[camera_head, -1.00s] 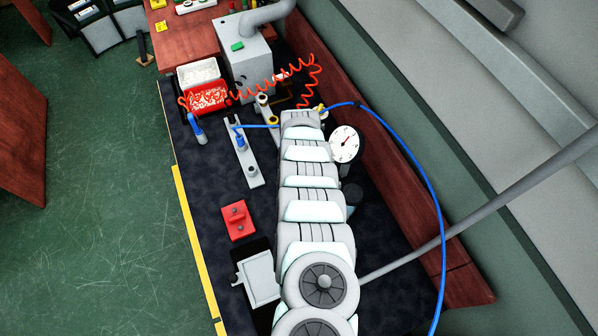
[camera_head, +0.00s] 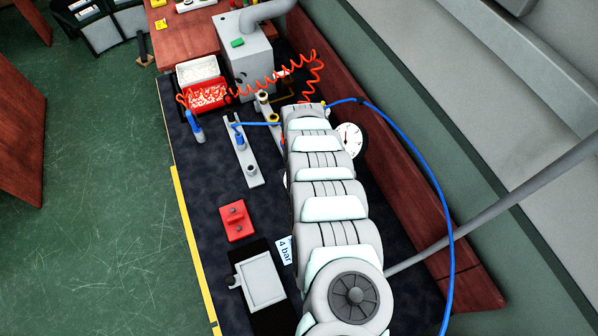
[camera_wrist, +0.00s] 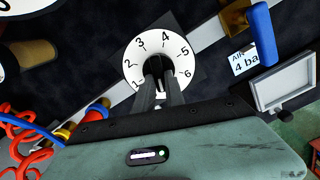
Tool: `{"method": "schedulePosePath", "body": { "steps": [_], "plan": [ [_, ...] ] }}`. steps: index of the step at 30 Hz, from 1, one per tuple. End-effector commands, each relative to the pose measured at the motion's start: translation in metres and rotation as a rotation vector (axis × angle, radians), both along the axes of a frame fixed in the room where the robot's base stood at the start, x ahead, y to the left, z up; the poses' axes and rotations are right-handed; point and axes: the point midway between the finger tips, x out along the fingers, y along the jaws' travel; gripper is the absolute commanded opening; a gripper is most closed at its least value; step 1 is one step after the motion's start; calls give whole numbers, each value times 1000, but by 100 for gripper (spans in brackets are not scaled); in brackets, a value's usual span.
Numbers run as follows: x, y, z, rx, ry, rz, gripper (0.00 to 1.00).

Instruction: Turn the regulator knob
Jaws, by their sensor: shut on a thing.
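The regulator shows in the wrist view as a white dial ring (camera_wrist: 179,56) numbered 1 to 6 around a dark regulator knob (camera_wrist: 158,62). My gripper (camera_wrist: 159,78) has both fingers at the middle of the dial, shut on the knob. The fingers cover much of the knob, so I cannot tell which number it points to. In the head view my arm hides the knob and gripper. A white pressure gauge (camera_head: 349,138) shows partly behind my arm; its needle is too small to read. A label reading "4 bar" (camera_head: 285,250) lies left of my arm.
A red block (camera_head: 237,221) and a grey framed panel (camera_head: 262,281) stand left of my arm. A blue hose (camera_head: 431,180) curves on the right, and a coiled orange hose (camera_head: 270,80) lies beyond. A red bin (camera_head: 207,97) stands far left. Dark mat is bare near the left edge.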

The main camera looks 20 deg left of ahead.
Motion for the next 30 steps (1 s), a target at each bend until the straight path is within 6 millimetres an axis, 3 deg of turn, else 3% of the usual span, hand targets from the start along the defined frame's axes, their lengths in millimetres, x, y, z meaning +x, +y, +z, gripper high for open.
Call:
{"method": "schedulePosePath", "body": {
  "steps": [12, 13, 20, 30],
  "plan": [
    [0, 0, 0, 1, 0, 6, 0],
    [0, 0, 0, 1, 0, 5, 17],
    [0, 0, 0, 1, 0, 5, 36],
    [0, 0, 4, 1, 0, 5, 36]
  ]
}}
